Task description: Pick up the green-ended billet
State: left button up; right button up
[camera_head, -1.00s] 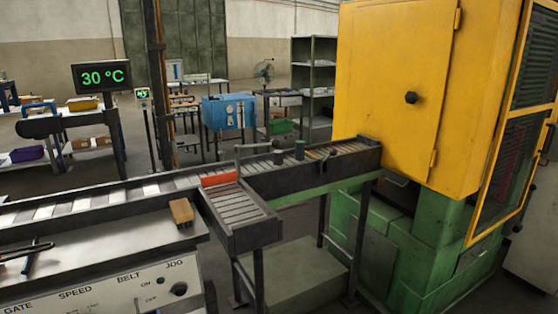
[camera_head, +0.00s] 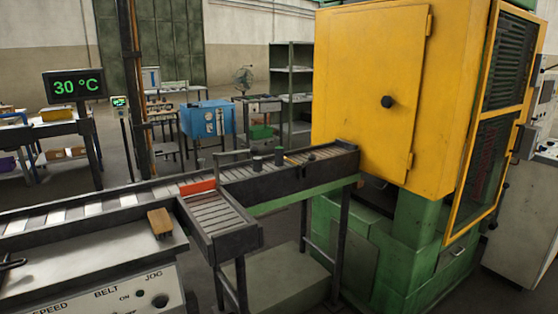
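I cannot make out a billet with a green end for certain. I cannot tell whether either is a billet. Neither of my grippers shows in the head view.
A roller side chute (camera_head: 222,215) branches toward me beside a red-orange strip (camera_head: 197,188). A wooden-topped block (camera_head: 160,222) sits on the control desk (camera_head: 110,255). A dark tool (camera_head: 10,264) is cut by the left edge. Open floor lies behind the conveyor.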

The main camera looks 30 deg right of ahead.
aim_at(278, 150)
jog(key=z, duration=2.2)
jog(key=i+j, duration=0.15)
jog(key=i, duration=0.35)
jog(key=i+j, duration=0.1)
jog(key=i, duration=0.35)
jog(key=i+j, duration=0.15)
jog(key=i, duration=0.35)
jog(key=z, duration=0.05)
